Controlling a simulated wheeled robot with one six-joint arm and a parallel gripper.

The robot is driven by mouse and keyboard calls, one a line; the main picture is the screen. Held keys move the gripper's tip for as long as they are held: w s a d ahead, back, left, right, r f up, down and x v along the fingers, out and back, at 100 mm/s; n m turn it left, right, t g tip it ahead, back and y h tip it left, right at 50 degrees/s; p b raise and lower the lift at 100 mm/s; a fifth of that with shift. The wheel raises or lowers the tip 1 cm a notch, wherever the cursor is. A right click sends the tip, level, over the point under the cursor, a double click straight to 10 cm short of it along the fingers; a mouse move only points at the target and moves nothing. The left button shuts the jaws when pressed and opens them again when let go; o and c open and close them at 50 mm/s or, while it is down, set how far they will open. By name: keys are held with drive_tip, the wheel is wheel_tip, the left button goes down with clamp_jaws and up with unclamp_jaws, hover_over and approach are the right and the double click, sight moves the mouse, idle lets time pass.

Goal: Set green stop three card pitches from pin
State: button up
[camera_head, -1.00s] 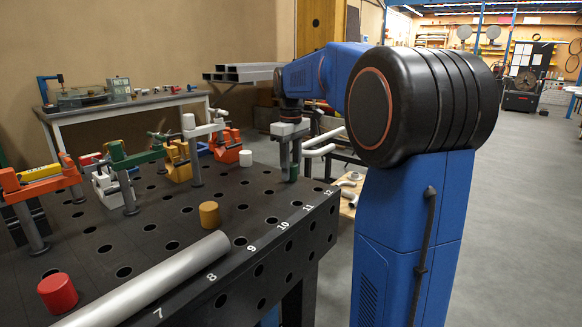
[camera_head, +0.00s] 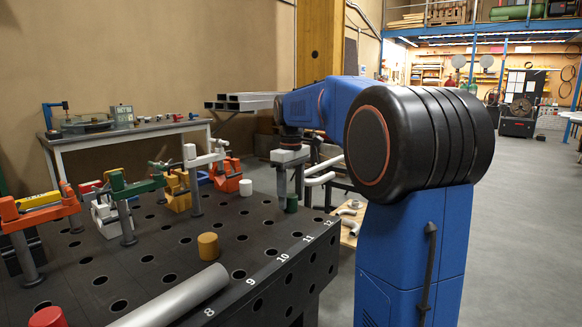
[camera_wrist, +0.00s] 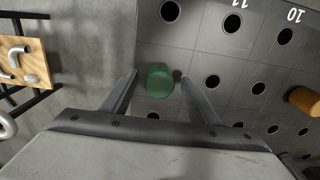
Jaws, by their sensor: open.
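The green stop (camera_head: 291,203) is a short cylinder standing on the black perforated table (camera_head: 170,262), near its far right corner. My gripper (camera_head: 290,190) is open there, pointing down, with its fingers around or just above the stop. In the wrist view, the green stop (camera_wrist: 160,80) shows between the two spread finger tips of my gripper (camera_wrist: 158,75); contact with either finger cannot be made out. Holes lie beside the stop. I cannot pick out the pin or a card in these views.
An orange-yellow cylinder (camera_head: 208,245), a red cylinder (camera_head: 47,317) and a white cylinder (camera_head: 245,187) stand on the table. A silver pipe (camera_head: 178,298) lies along the front edge by the numbers. Several coloured clamps (camera_head: 127,190) line the back left.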

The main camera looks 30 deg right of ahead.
wheel_tip(320, 180, up, 16)
idle(0.5)
drive_tip(key=shift+s, duration=0.1)
